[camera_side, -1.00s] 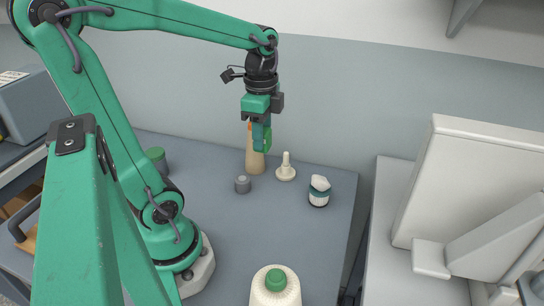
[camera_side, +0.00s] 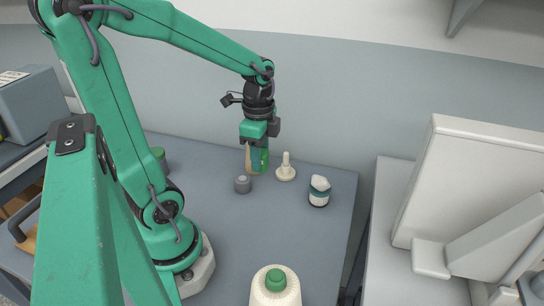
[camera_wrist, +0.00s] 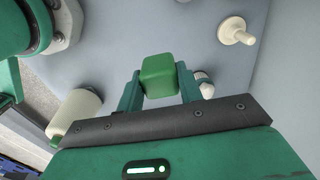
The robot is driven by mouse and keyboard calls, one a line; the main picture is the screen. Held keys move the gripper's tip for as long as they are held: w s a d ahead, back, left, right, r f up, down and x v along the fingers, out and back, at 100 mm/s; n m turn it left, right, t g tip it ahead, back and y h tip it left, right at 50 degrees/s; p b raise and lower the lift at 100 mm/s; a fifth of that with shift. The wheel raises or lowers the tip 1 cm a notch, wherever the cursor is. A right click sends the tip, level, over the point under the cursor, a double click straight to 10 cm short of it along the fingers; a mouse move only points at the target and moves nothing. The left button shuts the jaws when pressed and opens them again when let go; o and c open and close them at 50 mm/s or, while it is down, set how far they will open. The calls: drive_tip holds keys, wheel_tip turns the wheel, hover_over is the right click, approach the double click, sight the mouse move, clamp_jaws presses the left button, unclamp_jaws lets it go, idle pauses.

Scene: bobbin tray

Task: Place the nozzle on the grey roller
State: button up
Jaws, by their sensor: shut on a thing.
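My gripper (camera_side: 258,158) is shut on a green block (camera_wrist: 158,76), held upright between its fingers above the table. A cream cone with a round foot, which looks like the nozzle (camera_side: 286,170), stands on the table to the right of my gripper. It also shows at the upper right of the wrist view (camera_wrist: 237,31), apart from my fingers. A small grey cylinder, which looks like the grey roller (camera_side: 243,184), stands below and left of my gripper in the side view. I cannot make the roller out in the wrist view.
A tan bottle (camera_side: 249,158) is partly hidden behind my gripper. A white bottle with a teal band (camera_side: 319,191) stands to the right. A cream spool-like container with a green cap (camera_side: 275,290) is in front. A green-topped container (camera_side: 158,155) stands at left. The middle tabletop is clear.

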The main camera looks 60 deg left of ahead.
drive_tip(key=a+f, duration=0.2)
drive_tip(key=a, duration=0.1)
drive_tip(key=a+f, duration=0.2)
drive_tip(key=a, duration=0.2)
drive_tip(key=s+a+f, duration=0.1)
drive_tip(key=a+f, duration=0.1)
drive_tip(key=a, duration=0.1)
drive_tip(key=shift+s+a+f, duration=0.1)
drive_tip(key=shift+a, duration=0.05)
drive_tip(key=shift+f, duration=2)
drive_tip(key=shift+f, duration=0.1)
drive_tip(key=o, duration=1)
wheel_tip(320, 180, up, 12)
drive_tip(key=shift+r, duration=0.2)
